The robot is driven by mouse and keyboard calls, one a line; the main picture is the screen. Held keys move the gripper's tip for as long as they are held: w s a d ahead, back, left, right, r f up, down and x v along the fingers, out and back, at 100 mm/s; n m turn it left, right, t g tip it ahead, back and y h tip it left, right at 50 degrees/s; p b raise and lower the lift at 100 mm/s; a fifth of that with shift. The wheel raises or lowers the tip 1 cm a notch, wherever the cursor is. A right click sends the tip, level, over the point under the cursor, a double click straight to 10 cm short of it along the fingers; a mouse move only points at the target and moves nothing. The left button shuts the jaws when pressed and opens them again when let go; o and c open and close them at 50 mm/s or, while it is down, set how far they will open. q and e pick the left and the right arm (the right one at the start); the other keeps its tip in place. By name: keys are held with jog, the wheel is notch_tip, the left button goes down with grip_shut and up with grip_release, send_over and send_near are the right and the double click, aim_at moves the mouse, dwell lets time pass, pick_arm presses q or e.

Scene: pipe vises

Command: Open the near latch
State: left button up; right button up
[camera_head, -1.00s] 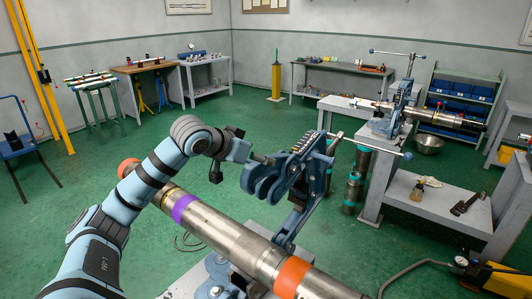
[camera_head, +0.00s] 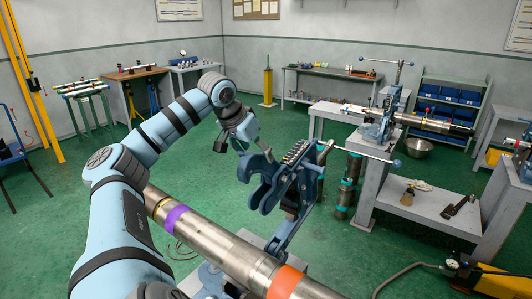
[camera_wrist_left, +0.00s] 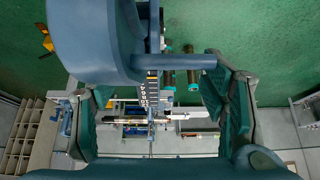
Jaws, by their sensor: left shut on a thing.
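The near vise's blue hooked upper part (camera_head: 262,188) stands up, tilted, above the steel pipe (camera_head: 215,241), which has a purple and an orange band. My left gripper (camera_head: 240,150) is at the upper left of this blue part, its fingertips largely hidden behind it. In the left wrist view, the green-padded fingers (camera_wrist_left: 150,115) stand apart on either side, with a large blue body (camera_wrist_left: 95,40) and a blue bar (camera_wrist_left: 180,62) close to them. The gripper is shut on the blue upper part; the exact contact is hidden. My right gripper is not in view.
A second vise (camera_head: 380,128) with a pipe stands on a grey bench (camera_head: 345,113) to the right. The near vise's screw handle (camera_head: 360,153) sticks out to the right. A yellow pump (camera_head: 465,270) with a hose is at the lower right. Green floor is open at the left.

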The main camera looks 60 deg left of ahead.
pick_arm(q)
jog(key=shift+a, duration=0.1)
dwell(0.3)
jog(key=o, duration=1.7)
jog(key=shift+o, duration=0.2)
jog(key=shift+r, duration=0.1)
jog(key=v, duration=1.2)
jog(key=shift+w, duration=0.15)
